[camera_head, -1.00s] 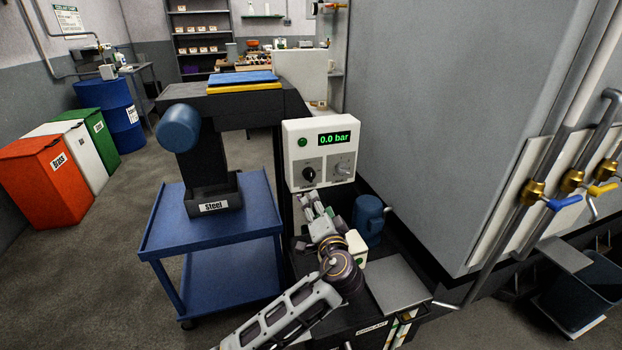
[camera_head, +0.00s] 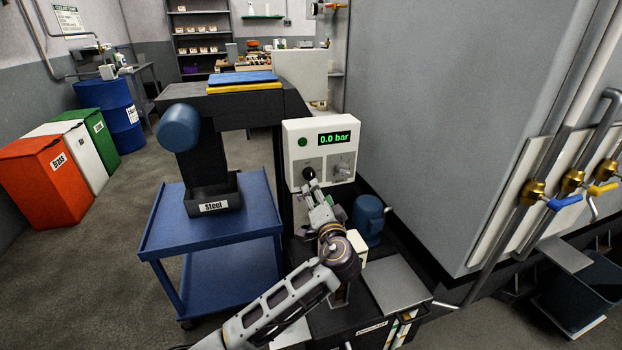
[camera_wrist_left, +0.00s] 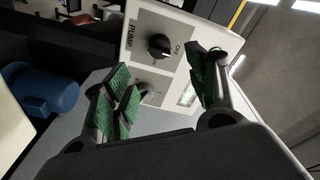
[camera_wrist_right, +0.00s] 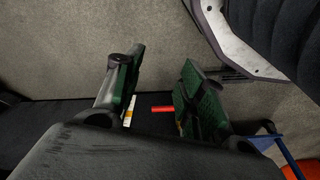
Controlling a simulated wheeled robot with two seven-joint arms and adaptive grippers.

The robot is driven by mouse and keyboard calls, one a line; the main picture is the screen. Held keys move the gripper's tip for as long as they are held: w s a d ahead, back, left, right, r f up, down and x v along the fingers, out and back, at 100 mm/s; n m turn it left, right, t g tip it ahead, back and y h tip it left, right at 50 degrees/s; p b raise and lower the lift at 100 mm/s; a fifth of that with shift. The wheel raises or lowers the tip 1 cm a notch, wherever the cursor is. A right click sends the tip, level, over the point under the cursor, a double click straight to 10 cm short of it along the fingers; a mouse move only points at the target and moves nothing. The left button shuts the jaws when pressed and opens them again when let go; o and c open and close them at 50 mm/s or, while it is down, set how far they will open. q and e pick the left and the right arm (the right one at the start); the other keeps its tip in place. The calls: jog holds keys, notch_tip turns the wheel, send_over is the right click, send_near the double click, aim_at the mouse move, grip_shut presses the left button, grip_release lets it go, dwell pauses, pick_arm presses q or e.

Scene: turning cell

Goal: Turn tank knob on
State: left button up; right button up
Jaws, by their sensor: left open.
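A white control box (camera_head: 319,140) stands in the middle of the head view, its green display reading 0.0 bar. On it are a black knob (camera_head: 309,173) at left and a grey knob (camera_head: 343,168) at right; their labels are too small there. In the left wrist view the black knob (camera_wrist_left: 159,46) has PUMP and ON lettering beside it. The second knob (camera_wrist_left: 143,90) is partly hidden behind a finger. My left gripper (camera_head: 318,198) is open just below and in front of the black knob, holding nothing. My right gripper (camera_wrist_right: 162,95) is open and empty, seen only in its wrist view.
A blue cart (camera_head: 212,234) with a black bin labelled Steel stands left of the box. A blue motor (camera_head: 368,220) sits low beside my left arm. A large grey cabinet (camera_head: 450,130) fills the right, with valve handles (camera_head: 563,202) on its side.

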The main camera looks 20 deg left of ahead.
aim_at(311, 177)
pick_arm(q)
jog(key=x, duration=0.9)
jog(key=shift+w+a+b, duration=0.1)
jog(key=shift+w+b, duration=0.15)
jog(key=shift+b, duration=0.1)
jog(key=shift+w+a, duration=0.25)
jog(key=shift+w, duration=0.25)
pick_arm(e)
jog(key=shift+a+r, duration=0.15)
jog(key=shift+r, duration=0.55)
jog(key=shift+a+r, duration=0.15)
jog(key=shift+r, duration=0.55)
pick_arm(q)
jog(key=c, duration=1)
pick_arm(e)
jog(key=shift+f, duration=0.15)
